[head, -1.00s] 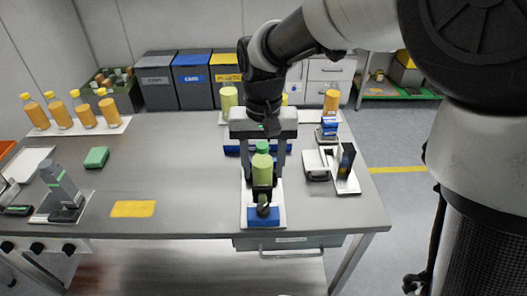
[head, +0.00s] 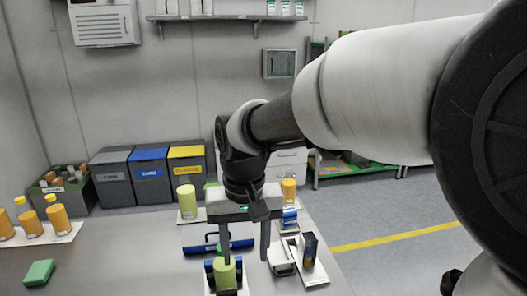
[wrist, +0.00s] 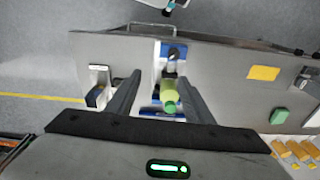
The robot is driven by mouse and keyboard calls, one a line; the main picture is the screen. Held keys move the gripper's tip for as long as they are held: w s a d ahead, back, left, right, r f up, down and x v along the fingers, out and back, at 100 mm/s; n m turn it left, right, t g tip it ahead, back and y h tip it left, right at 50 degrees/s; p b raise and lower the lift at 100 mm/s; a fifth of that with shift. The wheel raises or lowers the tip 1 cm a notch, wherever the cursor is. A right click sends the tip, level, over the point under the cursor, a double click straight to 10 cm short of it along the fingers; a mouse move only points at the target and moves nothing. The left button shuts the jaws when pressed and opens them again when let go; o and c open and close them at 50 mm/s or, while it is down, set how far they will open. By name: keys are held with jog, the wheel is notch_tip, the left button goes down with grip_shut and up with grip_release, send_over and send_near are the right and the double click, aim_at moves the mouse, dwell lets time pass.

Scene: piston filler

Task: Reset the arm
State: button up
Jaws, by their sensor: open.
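My gripper (head: 246,258) is open, with its fingers pointing down above the steel table (head: 130,262). A green-yellow cylinder (head: 225,274) stands on the table below the fingers, partly hidden by one of them in the head view. In the wrist view the cylinder (wrist: 169,97) shows between the open fingers (wrist: 160,92), beside a blue part (wrist: 174,54). I cannot tell the exact height gap, but nothing appears held.
Orange bottles (head: 58,220) stand on a tray at the left, near a green block (head: 38,273). Another green-yellow cylinder (head: 187,202) stands at the back. A white device (head: 283,258) sits right of the gripper. Bins (head: 150,177) line the wall behind the table.

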jog(key=s+d+r+t+p, duration=0.1)
jog(key=s+d+r, duration=0.2)
jog(key=d, duration=0.3)
jog(key=s+d+r+m+t+p, duration=0.1)
jog(key=s+d+r+t+p, duration=0.1)
jog(key=s+d+r, duration=0.2)
jog(key=s+d+r+m+t+p, duration=0.1)
jog(key=s+d+r+p, duration=0.1)
jog(key=d, duration=0.7)
jog(key=shift+s+r+t, duration=0.3)
jog(key=shift+s+r, duration=0.55)
jog(key=shift+s, duration=0.35)
